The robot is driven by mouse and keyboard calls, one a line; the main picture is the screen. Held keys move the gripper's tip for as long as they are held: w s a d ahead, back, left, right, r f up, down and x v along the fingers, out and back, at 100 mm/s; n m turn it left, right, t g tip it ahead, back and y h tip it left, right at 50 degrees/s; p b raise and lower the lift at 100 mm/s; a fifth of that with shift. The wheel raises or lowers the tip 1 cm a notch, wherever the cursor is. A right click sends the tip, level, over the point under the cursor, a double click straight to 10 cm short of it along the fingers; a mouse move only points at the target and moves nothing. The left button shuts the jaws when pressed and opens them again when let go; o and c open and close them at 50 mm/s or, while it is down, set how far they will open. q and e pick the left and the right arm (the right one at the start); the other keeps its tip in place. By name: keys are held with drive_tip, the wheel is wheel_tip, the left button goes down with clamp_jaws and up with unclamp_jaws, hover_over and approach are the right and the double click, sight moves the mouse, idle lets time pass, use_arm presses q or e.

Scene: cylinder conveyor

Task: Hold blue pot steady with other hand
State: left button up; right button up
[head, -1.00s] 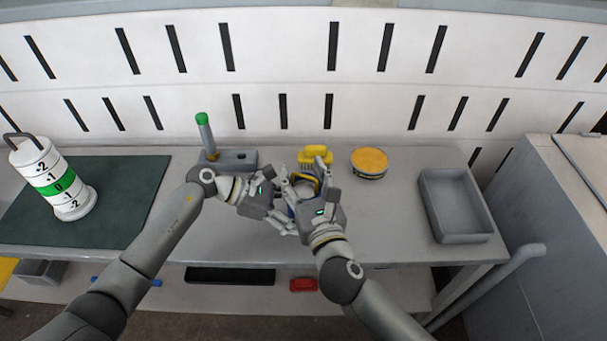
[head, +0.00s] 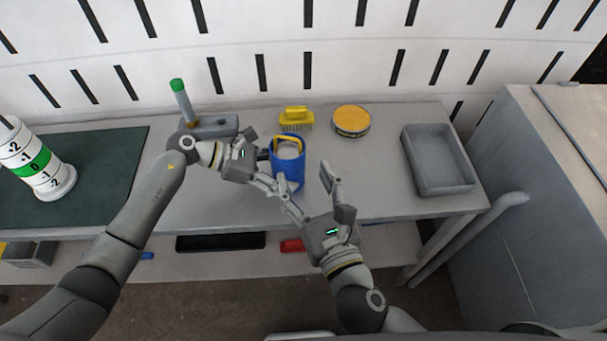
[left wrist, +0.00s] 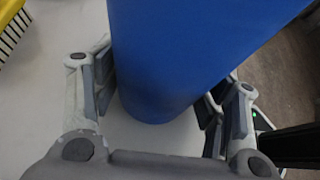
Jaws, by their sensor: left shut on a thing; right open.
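The blue pot (head: 289,174) stands upright on the table, with a yellow handle (head: 290,142) over its open top and something pale inside. My left gripper (head: 270,171) reaches it from the left and is shut on the pot. In the left wrist view the blue pot (left wrist: 180,55) fills the space between the two fingers. My right gripper (head: 312,186) is open and empty, in front of the pot to the right and apart from its right side. Its left fingers overlap the pot's lower front in the picture, so I cannot tell if they touch.
A yellow brush (head: 296,119) and a round yellow-topped tin (head: 351,121) stand behind the pot. A grey tray (head: 438,185) is at the right. A grey block with a green-topped handle (head: 182,100) is behind my left wrist. A white numbered cylinder (head: 40,165) stands on the green mat (head: 105,165).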

use_arm(q)
drive_tip(key=o, duration=1.2)
drive_tip(key=v, duration=1.2)
drive_tip(key=shift+f, duration=0.1)
